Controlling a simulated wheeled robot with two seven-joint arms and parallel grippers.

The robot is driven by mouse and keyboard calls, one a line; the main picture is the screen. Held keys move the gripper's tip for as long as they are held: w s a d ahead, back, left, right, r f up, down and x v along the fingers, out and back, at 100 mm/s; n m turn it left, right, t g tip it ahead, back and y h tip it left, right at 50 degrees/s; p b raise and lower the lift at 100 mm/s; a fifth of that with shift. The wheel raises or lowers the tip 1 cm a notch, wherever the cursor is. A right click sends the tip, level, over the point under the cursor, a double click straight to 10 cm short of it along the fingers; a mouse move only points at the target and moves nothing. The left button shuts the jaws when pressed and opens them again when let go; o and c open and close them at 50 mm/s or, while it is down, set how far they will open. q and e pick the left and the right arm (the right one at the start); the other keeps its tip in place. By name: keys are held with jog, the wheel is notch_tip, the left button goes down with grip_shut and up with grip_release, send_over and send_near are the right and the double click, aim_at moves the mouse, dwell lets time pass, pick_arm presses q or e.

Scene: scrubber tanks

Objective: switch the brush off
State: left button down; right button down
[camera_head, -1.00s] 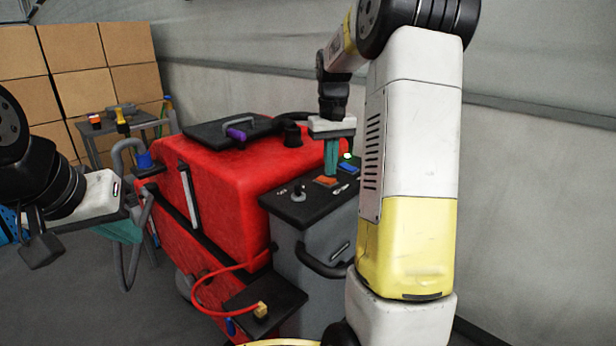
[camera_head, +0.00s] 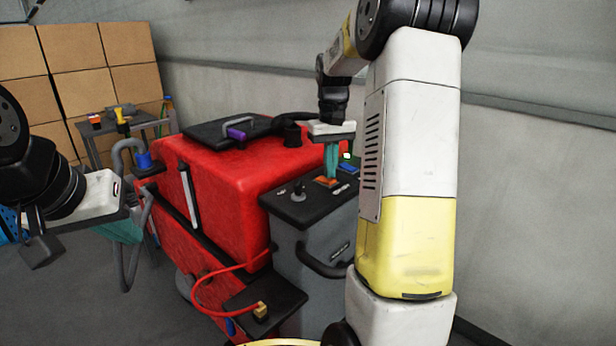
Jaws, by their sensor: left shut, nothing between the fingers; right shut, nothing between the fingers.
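The red scrubber (camera_head: 225,165) has a dark control panel (camera_head: 283,207) on top of its grey rear housing. On the panel are an orange switch (camera_head: 322,183), a blue switch (camera_head: 347,168), a small lever knob (camera_head: 298,192) and a lit green lamp (camera_head: 347,156). I cannot read which control is marked for the brush. My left gripper (camera_head: 125,235) is shut and empty, left of the scrubber.
A red hose (camera_head: 205,284) runs to a dark step (camera_head: 262,303) with a brass fitting. A small table (camera_head: 150,117) with bottles and stacked cardboard boxes (camera_head: 75,50) stand at the back left. My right arm hides the panel's right side.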

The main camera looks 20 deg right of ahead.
jog(key=shift+f, duration=0.5)
jog(key=shift+r, duration=3.5)
jog(key=shift+s, duration=0.1)
